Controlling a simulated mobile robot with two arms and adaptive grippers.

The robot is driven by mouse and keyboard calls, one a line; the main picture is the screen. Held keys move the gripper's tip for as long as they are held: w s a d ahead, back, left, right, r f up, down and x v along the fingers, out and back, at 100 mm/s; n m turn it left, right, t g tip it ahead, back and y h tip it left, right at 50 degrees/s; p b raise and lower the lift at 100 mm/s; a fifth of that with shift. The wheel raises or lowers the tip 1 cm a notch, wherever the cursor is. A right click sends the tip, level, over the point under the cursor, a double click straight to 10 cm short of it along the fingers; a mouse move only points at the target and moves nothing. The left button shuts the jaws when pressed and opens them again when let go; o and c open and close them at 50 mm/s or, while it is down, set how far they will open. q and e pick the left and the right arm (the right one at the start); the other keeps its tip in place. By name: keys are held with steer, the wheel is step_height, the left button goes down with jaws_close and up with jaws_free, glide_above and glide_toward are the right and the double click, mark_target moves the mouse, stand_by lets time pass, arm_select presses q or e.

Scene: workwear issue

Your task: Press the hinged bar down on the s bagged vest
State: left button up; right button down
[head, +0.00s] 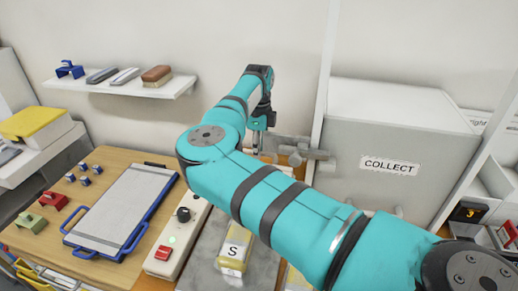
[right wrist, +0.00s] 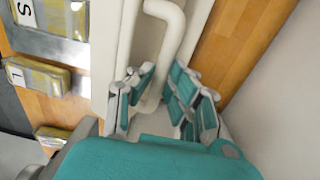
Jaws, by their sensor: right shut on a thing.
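The s bagged vest (head: 234,247) is a clear bag with yellow contents and an S label, lying on a grey surface in the head view. It also shows at the top left of the right wrist view (right wrist: 64,18). The hinged bar (right wrist: 106,50) is a long pale strip beside the bags, with a curved white handle (right wrist: 176,32). My right gripper (head: 257,148) points down beyond the vest. In the right wrist view its fingers (right wrist: 160,86) are shut on the handle. My arm hides most of the bar in the head view. My left gripper is not in view.
A pale control strip (head: 180,235) with a black knob and red button runs left of the vest. A blue-framed board (head: 122,208) lies further left. A grey COLLECT box (head: 395,130) stands at the right. Other bags, one marked L (right wrist: 38,78), lie near the bar.

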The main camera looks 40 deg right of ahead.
steer(key=c, duration=1.6)
jaws_free()
steer(key=shift+r, duration=0.15)
steer(key=shift+o, duration=0.2)
step_height(320, 180, up, 12)
steer(key=shift+w, duration=0.1)
